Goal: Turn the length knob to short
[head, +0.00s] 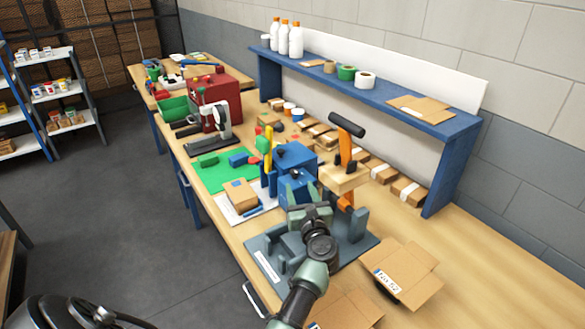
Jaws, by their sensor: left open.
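A blue machine (297,158) stands on the long wooden workbench, with a small black knob-like part (280,153) on its upper left. I cannot tell whether this is the length knob, and no short marking is readable. My left gripper (299,189) is in front of the blue machine, its fingers apart and pointing toward the machine's lower front. It looks empty, and I cannot tell whether it touches the machine. The gripper and wrist hide part of the machine's lower front and part of the grey base plate (262,265). My right gripper is out of view.
A wooden block with an orange upright and black handle (346,124) stands close right of the machine. Open cardboard boxes (403,268) lie at the front right. A green mat (215,178) and red machine (222,92) are farther left. A blue shelf (420,115) runs behind.

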